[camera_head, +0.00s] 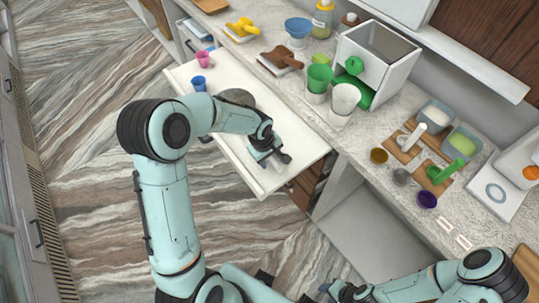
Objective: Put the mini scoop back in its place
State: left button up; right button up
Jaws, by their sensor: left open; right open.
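A white pull-out drawer (306,146) stands open below the counter. My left gripper (279,162) is over its near right part, open, with its fingers pointing down toward the drawer floor. I cannot tell whether anything lies between or under the fingers. A pink cup-like piece (203,59) and a blue one (198,83) stand at the drawer's far left. A dark grey round thing (238,97) lies in the drawer, partly hidden by my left arm. I cannot tell for sure which piece is the mini scoop. My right gripper (329,290) is low at the bottom edge, open and apart from the counter.
The counter holds green (318,78) and white (345,98) cups, a white box (378,55), and wooden boards with a white-handled (411,137) and a green-handled tool (445,172). Small yellow (379,155), grey (401,176) and purple (427,200) cups stand near its front edge.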

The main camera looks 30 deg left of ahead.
pick_arm(q)
notch_tip(320, 180, up, 13)
jog(key=s, duration=0.2)
jog(key=shift+a, duration=0.4)
jog(key=shift+s, duration=0.1)
